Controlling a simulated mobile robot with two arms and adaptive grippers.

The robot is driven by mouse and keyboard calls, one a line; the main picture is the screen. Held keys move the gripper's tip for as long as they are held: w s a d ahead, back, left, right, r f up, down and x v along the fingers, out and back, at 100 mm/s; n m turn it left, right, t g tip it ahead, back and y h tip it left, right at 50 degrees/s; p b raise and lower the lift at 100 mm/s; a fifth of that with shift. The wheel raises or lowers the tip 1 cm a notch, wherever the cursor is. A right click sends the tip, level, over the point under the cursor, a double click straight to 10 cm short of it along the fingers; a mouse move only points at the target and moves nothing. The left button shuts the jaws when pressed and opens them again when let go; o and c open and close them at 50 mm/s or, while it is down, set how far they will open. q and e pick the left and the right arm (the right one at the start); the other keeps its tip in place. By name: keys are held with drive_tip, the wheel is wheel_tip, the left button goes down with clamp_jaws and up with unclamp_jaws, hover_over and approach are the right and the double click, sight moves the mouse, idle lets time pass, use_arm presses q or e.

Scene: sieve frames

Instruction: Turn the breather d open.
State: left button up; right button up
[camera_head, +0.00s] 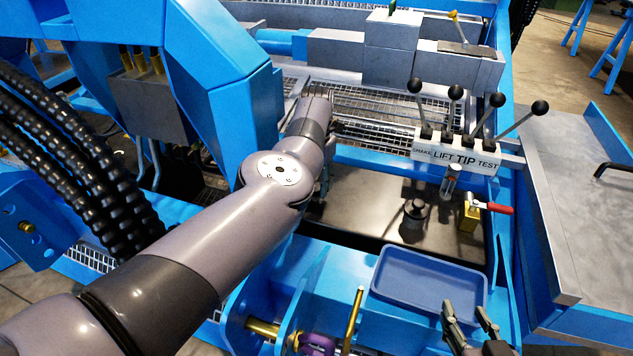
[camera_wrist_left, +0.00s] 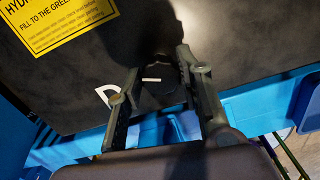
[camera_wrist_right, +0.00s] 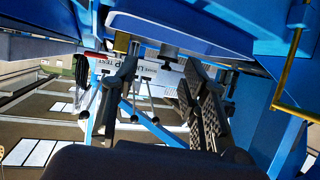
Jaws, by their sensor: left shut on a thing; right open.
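Breather d is a round black knob (camera_wrist_left: 165,92) on a dark plate (camera_wrist_left: 232,50) in the left wrist view. A white pointer line on it lies almost level in that view, and a white letter D, partly covered by a finger, is beside it. My left gripper (camera_wrist_left: 158,64) has its fingers on either side of the knob and is shut on it. In the head view my left arm hides the knob and most of that gripper. My right gripper (camera_head: 470,322) is open and empty at the blue tray's front edge; it also shows in the right wrist view (camera_wrist_right: 160,66).
A blue tray (camera_head: 428,304) lies at the front right. Behind it stand a black cap (camera_head: 413,212) and a valve with a red handle (camera_head: 493,208). Several black-knobbed levers (camera_head: 456,92) rise above a labelled block (camera_head: 455,158). Black hoses (camera_head: 75,160) run at left.

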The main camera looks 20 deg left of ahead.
use_arm(q)
drive_tip(key=shift+n, duration=1)
drive_tip(key=n, duration=0.3)
drive_tip(key=shift+a+n, duration=0.1)
drive_tip(key=shift+n, duration=0.2)
drive_tip(key=n+b, duration=0.1)
drive_tip(key=n, duration=1)
drive_tip(key=shift+s+a+n, duration=0.1)
drive_tip(key=shift+a+n, duration=0.05)
drive_tip(key=shift+n, duration=0.25)
drive_tip(key=n, duration=0.4)
drive_tip(key=shift+s, duration=0.1)
drive_tip(key=shift+n+b, duration=0.3)
drive_tip(key=shift+n, duration=0.2)
use_arm(e)
wheel_tip(320, 180, up, 7)
drive_tip(key=w+a+t+y, duration=0.1)
drive_tip(key=w+t, duration=0.1)
drive_tip(key=t, duration=0.2)
drive_tip(key=shift+w+a, duration=0.2)
drive_tip(key=shift+a, duration=0.15)
drive_tip(key=shift+f, duration=0.1)
use_arm(q)
drive_tip(key=o, duration=1.2)
drive_tip(key=shift+c, duration=0.2)
